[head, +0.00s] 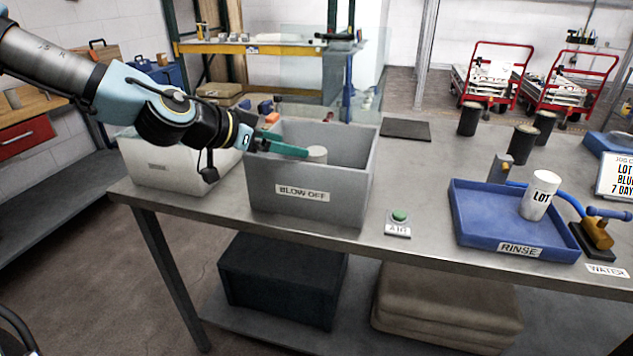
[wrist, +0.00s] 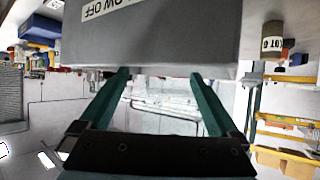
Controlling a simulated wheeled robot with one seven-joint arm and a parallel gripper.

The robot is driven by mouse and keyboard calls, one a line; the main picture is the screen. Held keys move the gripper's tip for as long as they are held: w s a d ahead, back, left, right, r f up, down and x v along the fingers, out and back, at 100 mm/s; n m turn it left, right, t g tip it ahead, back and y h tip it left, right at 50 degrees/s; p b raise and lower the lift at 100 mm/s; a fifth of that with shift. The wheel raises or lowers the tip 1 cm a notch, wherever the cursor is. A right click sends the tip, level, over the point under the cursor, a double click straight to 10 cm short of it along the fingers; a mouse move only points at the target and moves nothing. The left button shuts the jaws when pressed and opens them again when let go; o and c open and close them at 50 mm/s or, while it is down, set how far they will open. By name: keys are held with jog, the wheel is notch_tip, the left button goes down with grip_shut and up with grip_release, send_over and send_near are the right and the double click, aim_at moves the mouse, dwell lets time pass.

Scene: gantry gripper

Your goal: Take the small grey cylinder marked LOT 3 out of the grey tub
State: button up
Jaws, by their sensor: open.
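The grey tub (head: 355,187), labelled BLOW OFF, stands on the metal table. A small pale grey cylinder (head: 317,154) shows inside it, its lower part hidden and no marking legible. My gripper (head: 300,150) is at the tub, its green fingers pointing right, with their tips close to the cylinder in the picture; I cannot tell whether they touch. In the upside-down wrist view, my gripper's fingers (wrist: 158,80) are apart with nothing held between them. The tub (wrist: 150,45) fills the top there, and a brownish cylinder marked LOT (wrist: 272,42) appears at right, its number unclear.
A blue RINSE tray (head: 480,225) at right holds a white cylinder marked LOT (head: 540,195). A green button (head: 399,215) sits between tub and tray. A white bin (head: 170,172) stands left of the tub. Several dark cylinders (head: 468,119) stand behind. Some table behind the button is clear.

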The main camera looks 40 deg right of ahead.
aim_at(314, 151)
jog(key=p+x, duration=0.1)
jog(key=x, duration=0.5)
jog(key=shift+s+d+f+p, duration=0.15)
jog(key=shift+d+p, duration=0.15)
jog(key=shift+d, duration=0.1)
jog(key=shift+d+f, duration=0.25)
grip_shut()
dwell(0.4)
